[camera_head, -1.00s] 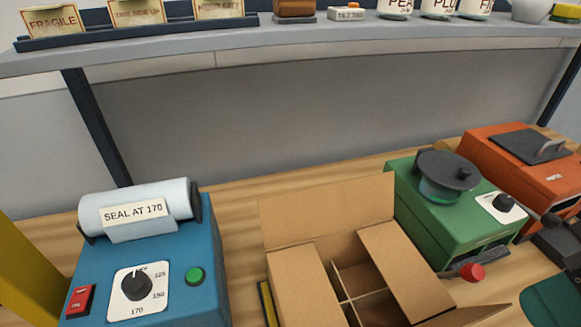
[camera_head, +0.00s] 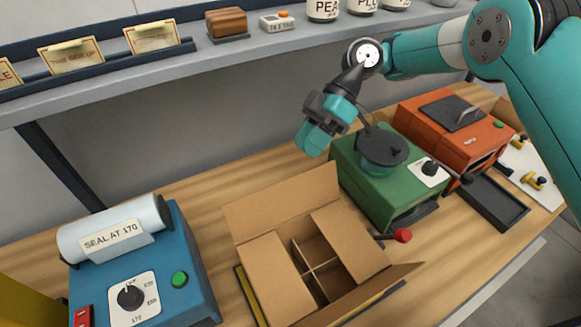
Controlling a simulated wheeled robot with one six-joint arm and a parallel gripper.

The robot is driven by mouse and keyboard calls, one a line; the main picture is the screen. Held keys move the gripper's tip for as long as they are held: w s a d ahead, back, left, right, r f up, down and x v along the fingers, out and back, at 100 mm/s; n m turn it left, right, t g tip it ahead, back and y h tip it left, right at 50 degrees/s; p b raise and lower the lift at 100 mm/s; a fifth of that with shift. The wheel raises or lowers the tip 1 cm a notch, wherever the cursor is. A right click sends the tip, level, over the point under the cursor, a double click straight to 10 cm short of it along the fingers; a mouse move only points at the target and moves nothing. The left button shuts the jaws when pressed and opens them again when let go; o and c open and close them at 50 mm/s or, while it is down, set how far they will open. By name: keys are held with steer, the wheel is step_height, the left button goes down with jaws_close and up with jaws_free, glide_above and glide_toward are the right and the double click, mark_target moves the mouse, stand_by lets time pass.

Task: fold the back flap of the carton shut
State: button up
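The open carton (camera_head: 249,254) stands on the wooden bench, with crossed dividers (camera_head: 317,266) making compartments inside. Its back flap (camera_head: 283,203) stands up and leans away from the opening. The left flap (camera_head: 276,279) and right flap (camera_head: 349,245) lie folded inward over the sides. The front flap (camera_head: 372,296) sticks outward at the near side. My gripper (camera_head: 312,139) hangs in the air above and behind the back flap, apart from it, with its teal fingers pointing down and left. Nothing shows in it. The gap between its fingers cannot be made out.
A blue sealer (camera_head: 196,262) stands left of the carton. A green machine (camera_head: 347,166) with a dark round top and red-knobbed lever (camera_head: 402,236) stands close on the right, an orange machine (camera_head: 482,140) beyond it. A shelf (camera_head: 190,68) with signs and jars runs behind.

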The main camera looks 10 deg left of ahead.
mark_target(289, 179)
steer(key=shift+n+g+h, duration=0.3)
steer(key=shift+n, duration=0.2)
steer(key=shift+x, duration=4.15)
steer(key=shift+s+d, duration=0.1)
steer(key=shift+d, duration=0.05)
jaws_close()
steer(key=shift+b, duration=0.3)
